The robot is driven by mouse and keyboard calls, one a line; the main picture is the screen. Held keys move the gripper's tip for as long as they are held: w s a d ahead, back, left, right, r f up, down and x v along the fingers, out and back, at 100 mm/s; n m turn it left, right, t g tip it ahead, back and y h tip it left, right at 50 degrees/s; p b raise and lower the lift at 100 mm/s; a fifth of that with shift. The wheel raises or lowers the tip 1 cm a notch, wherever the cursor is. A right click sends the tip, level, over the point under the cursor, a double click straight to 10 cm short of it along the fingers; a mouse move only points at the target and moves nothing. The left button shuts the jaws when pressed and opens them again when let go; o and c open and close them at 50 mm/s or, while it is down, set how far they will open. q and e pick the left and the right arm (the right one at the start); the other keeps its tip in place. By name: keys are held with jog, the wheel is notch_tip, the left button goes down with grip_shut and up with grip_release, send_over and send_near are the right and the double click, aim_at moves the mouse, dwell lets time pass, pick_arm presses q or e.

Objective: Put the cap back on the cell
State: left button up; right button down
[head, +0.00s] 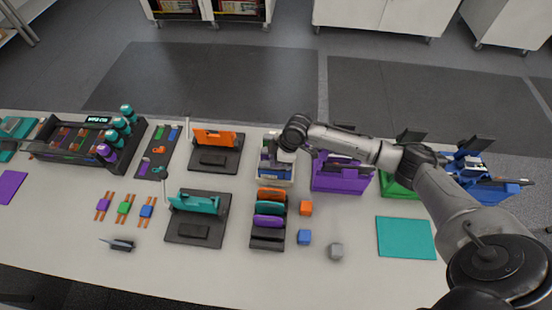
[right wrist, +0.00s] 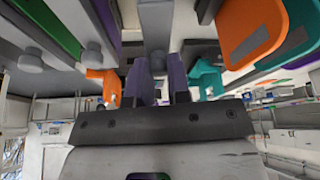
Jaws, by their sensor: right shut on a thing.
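My right gripper (head: 283,152) is over a white, blue and yellow unit at the middle back of the table. In the right wrist view its two purple-grey fingers (right wrist: 160,88) are shut on a small grey piece (right wrist: 157,62), mostly hidden between them. I cannot tell whether this piece is the cap. A light grey part (right wrist: 157,18) lies just beyond it, and I cannot tell whether they touch. Several teal-topped cylinders (head: 124,124) stand at the black rack on the left; which thing is the cell is unclear. My left gripper is not in view.
The black rack (head: 70,153), orange fixture (head: 217,139) and teal fixture (head: 197,201) stand to the left. A slotted holder (head: 267,243) is in front of the gripper. A purple holder (head: 340,182) stands right.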

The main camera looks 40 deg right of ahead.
dwell(0.5)
jog(key=shift+p, duration=0.3)
jog(key=shift+f, duration=0.25)
dwell(0.4)
jog(key=shift+d+f, duration=0.1)
jog(key=shift+f, duration=0.25)
jog(key=c, duration=1.5)
grip_release()
jog(key=o, duration=0.3)
jog(key=shift+o, duration=1.1)
jog(key=shift+r, duration=0.15)
jog(key=o, duration=0.5)
jog(key=shift+w, duration=0.1)
